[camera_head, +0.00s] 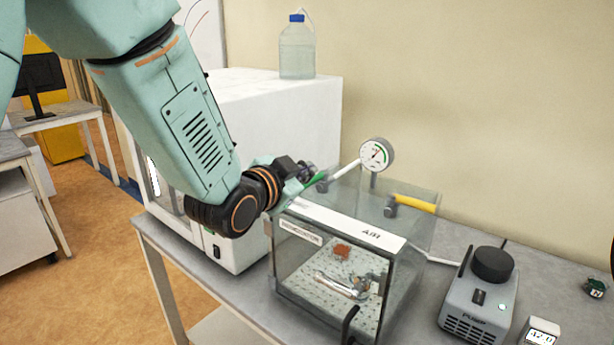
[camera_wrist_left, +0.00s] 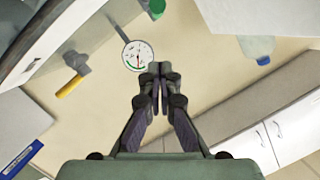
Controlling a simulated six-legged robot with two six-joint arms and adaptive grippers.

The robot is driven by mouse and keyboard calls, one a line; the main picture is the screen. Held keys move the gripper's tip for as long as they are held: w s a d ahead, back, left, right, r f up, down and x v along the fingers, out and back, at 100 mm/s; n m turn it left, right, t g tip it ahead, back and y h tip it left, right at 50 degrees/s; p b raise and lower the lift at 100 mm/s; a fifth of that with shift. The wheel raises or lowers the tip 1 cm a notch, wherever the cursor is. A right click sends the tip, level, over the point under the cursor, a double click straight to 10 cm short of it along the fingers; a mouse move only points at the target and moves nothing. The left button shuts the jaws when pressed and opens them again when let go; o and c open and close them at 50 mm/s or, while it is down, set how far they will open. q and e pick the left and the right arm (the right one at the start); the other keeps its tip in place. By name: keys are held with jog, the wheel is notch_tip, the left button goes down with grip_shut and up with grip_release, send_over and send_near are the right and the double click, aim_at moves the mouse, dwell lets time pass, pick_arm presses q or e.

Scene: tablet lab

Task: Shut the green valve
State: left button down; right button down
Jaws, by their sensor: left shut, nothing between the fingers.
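The green valve handle (camera_head: 315,179) shows in the head view at the top left of the clear chamber (camera_head: 300,262), partly hidden behind my left gripper. A green part with a grey fitting, likely this valve, shows at the top edge of the left wrist view (camera_wrist_left: 156,6). My left gripper (camera_head: 306,172) is shut and empty beside the green handle. In the left wrist view its fingertips (camera_wrist_left: 160,68) are together, with a gap in the picture between them and the green part. I cannot tell in the head view whether they touch the handle. My right gripper is not in view.
A yellow-handled valve (camera_head: 415,204) sits on the chamber's right side. A gauge (camera_head: 376,154) stands behind the chamber. A pump (camera_head: 480,298) is to the right on the bench. A large white box (camera_head: 285,110) with a bottle (camera_head: 297,48) on top stands behind my arm.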

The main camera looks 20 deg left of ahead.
aim_at(313, 181)
pick_arm(q)
jog(key=x, duration=0.3)
jog(key=p+x, duration=0.1)
jog(key=shift+w+d, duration=0.15)
jog(key=shift+d, duration=0.2)
jog(key=shift+a+f, duration=1.05)
jog(key=shift+f, duration=0.2)
jog(key=shift+w+a+f+p, duration=0.15)
jog(key=shift+a+f+p, duration=0.15)
jog(key=shift+a+f, duration=0.05)
jog(key=shift+w+d, duration=0.1)
jog(key=shift+d, duration=0.25)
jog(key=shift+a, duration=0.2)
